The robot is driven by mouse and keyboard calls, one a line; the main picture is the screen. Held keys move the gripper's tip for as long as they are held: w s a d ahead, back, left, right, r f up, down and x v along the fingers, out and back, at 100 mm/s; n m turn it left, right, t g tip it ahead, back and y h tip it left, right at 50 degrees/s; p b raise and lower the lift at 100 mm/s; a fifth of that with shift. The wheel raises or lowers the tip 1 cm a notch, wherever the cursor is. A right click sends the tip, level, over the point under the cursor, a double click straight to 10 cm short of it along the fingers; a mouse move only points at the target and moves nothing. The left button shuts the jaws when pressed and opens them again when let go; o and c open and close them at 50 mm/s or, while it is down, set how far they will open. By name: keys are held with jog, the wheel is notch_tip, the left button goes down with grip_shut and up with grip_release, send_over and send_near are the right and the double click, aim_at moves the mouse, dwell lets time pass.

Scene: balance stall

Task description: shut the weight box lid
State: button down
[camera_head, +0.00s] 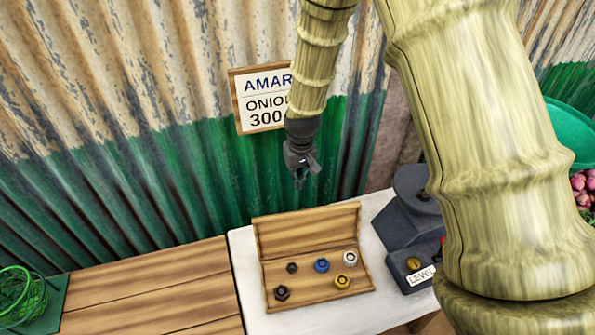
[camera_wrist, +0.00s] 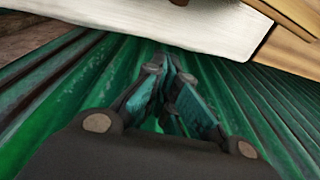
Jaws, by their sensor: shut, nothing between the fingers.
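The wooden weight box (camera_head: 325,280) sits on a white table in the head view, with its lid (camera_head: 308,231) standing raised along the back edge. In the box are a black weight (camera_head: 281,293), a small dark weight (camera_head: 292,268), a blue weight (camera_head: 321,265), a white weight (camera_head: 350,258) and a yellow weight (camera_head: 342,281). My gripper (camera_head: 300,178) is above and behind the lid, apart from it, in front of the corrugated wall. Its fingers also show in the wrist view (camera_wrist: 170,75), shut and empty.
A dark grey scale (camera_head: 410,235) with a LEVEL label stands right of the box. A price sign (camera_head: 262,100) hangs on the wall. A green net basket (camera_head: 22,296) lies far left. The wooden tabletop (camera_head: 150,300) is clear. My arm hides part of the right side.

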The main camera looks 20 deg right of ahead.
jog(key=shift+s+a+f+p, duration=0.1)
jog(key=shift+s+f+p, duration=0.8)
jog(key=shift+f, duration=0.2)
jog(key=shift+s+f+p, duration=0.8)
jog(key=shift+s+f, duration=0.1)
jog(key=shift+f, duration=0.15)
jog(key=shift+s, duration=0.15)
